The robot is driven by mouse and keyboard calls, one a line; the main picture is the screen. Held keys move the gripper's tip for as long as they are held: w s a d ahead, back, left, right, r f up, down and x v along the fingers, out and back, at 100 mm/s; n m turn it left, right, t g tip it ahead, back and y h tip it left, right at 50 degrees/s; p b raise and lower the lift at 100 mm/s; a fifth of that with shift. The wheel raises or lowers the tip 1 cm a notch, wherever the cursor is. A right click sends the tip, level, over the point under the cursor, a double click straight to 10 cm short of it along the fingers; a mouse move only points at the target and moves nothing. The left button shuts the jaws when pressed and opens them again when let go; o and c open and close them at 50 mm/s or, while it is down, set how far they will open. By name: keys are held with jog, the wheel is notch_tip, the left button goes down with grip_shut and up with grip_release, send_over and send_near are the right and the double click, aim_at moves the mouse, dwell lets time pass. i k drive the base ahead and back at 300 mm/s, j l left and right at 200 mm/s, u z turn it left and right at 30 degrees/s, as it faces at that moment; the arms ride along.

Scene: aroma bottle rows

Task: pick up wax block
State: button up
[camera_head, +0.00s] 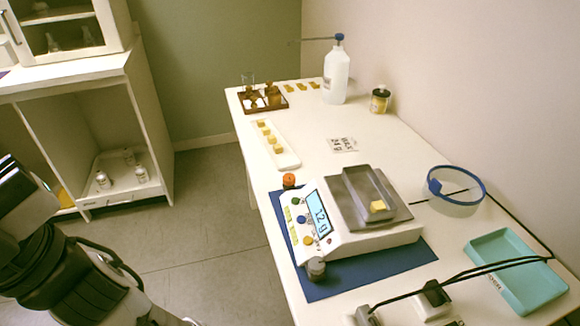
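Several small tan wax blocks (272,140) sit in a row on a long white tray (288,162) on the left part of the table. Another yellow block (377,206), which looks like wax, lies in the grey metal pan (352,184) on top of the white scale (345,239). The scale's lit display (320,213) seems to read 12 g. My arm shows at the lower left, off the table and well apart from the blocks. My gripper's fingertips do not show.
The scale stands on a blue mat (410,262). A brown bottle rack (263,104), a white pump bottle (336,78) and a small jar (380,100) stand at the back. A blue-rimmed ring (455,184) and teal tray (512,270) are right. Bare table surrounds the printed card (342,145).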

aim_at(277, 149)
jog(key=j+z, duration=0.2)
jog(key=j, duration=0.5)
jog(key=k+j+z, duration=0.2)
jog(key=j, duration=0.5)
jog(key=i+j+z, duration=0.15)
jog(key=j, duration=0.15)
jog(key=i+j+z, duration=0.15)
jog(key=j, duration=0.15)
jog(key=i+j+z, duration=0.2)
jog(key=j, duration=0.15)
jog(key=i+j+z, duration=0.1)
jog(key=i, duration=0.35)
jog(key=i+j+z, duration=0.15)
jog(key=i, duration=0.3)
